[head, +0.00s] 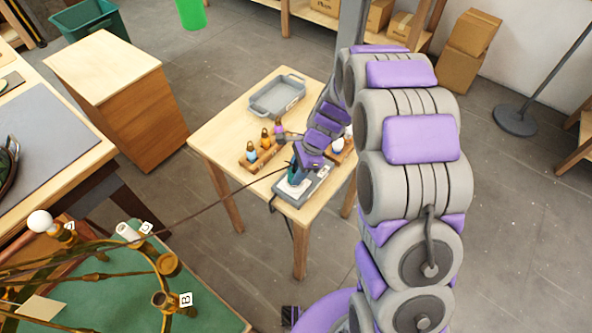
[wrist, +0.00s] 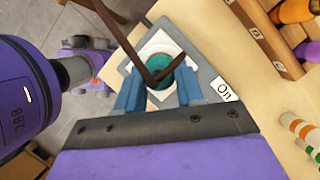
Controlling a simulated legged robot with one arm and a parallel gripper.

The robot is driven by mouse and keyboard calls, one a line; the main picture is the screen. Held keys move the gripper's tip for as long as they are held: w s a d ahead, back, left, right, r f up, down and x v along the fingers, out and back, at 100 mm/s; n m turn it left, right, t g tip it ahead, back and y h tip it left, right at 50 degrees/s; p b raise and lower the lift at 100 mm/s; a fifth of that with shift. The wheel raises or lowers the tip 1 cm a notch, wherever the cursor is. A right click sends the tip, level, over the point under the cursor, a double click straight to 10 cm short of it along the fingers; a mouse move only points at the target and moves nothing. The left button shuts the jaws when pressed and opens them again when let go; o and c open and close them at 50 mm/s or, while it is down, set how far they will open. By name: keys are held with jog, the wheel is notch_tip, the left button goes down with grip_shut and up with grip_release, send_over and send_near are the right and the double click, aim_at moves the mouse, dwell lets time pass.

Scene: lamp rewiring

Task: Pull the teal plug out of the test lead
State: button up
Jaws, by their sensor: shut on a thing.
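The teal plug (wrist: 160,72) sits between the blue fingertips of my gripper (wrist: 158,92) in the wrist view, with a brown cord running from its top. My gripper (head: 297,172) is shut on the plug over a small grey unit (head: 286,190) on the light wooden table in the head view. A white square plate (wrist: 177,42) on the unit surrounds the plug, and an "On" label (wrist: 225,92) is beside it. Whether the plug is still seated or lifted is hard to tell. The fingers mostly hide the plug in the head view.
The brown cord (head: 200,209) runs left to a brass lamp frame (head: 150,252) on a green mat (head: 215,305).

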jog(key=shift+r+p, duration=1.05)
jog(key=shift+r, duration=0.4)
